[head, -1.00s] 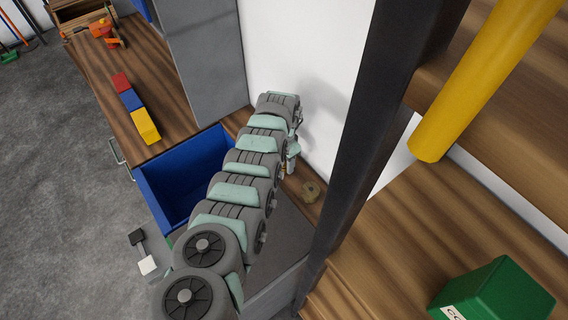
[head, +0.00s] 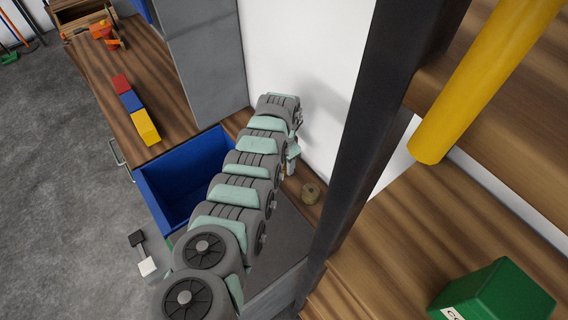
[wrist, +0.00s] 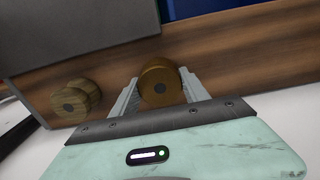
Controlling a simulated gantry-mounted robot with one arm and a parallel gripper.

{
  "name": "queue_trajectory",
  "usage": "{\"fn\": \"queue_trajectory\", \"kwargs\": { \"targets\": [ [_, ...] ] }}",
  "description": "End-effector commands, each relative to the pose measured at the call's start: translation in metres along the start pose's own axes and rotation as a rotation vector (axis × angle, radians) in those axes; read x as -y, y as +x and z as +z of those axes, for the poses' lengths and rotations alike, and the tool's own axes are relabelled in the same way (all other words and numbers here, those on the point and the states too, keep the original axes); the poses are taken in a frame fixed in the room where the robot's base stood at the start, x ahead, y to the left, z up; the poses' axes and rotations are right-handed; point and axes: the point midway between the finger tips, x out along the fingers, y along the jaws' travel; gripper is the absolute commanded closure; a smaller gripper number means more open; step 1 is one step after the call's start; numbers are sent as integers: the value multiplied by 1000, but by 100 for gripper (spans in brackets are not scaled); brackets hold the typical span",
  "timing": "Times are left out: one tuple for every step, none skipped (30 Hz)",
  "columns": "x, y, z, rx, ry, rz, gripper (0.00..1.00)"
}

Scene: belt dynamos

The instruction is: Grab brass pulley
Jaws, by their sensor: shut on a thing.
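The brass pulley (wrist: 160,86), a brown-gold round piece with a dark centre hole, is between the two grey fingers of my gripper (wrist: 161,84) in the wrist view. The fingers press on its left and right sides. It is at the wooden surface; I cannot tell whether it still touches it. In the head view my gripper (head: 292,158) is at the far end of my arm, beside the white wall, and the arm mostly hides the held pulley.
A wooden-looking pulley (wrist: 75,102) stands on the same surface, left of my gripper; it also shows in the head view (head: 311,193). A blue bin (head: 182,178) lies left of my arm. A dark post (head: 375,130) rises to the right. A grey panel (wrist: 70,35) borders the surface.

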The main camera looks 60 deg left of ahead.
Motion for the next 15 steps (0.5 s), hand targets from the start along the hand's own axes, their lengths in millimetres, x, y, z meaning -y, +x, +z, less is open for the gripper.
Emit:
{"fn": "queue_trajectory", "kwargs": {
  "targets": [
    [0, -1, 0, 0, 0, 0, 100],
    [0, -2, 0, 0, 0, 0, 100],
    [0, -3, 0, 0, 0, 0, 100],
    [0, -4, 0, 0, 0, 0, 100],
    [1, -5, 0, 1, 0, 0, 100],
    [1, -7, 1, 1, -1, 0, 100],
    [1, -9, 1, 1, 0, 0, 100],
    [1, -12, 0, 0, 0, -1, 100],
    [1, -17, 0, -2, 0, -2, 100],
    [1, -21, -1, -4, 0, -3, 100],
    [2, -26, -1, -6, 0, -4, 100],
    [2, -34, -1, -6, -2, -3, 100],
    [1, -37, -1, -4, -2, -2, 100],
    [1, -39, -2, -5, -1, -4, 100],
    [3, -46, -3, -8, -1, -7, 100]
  ]
}}
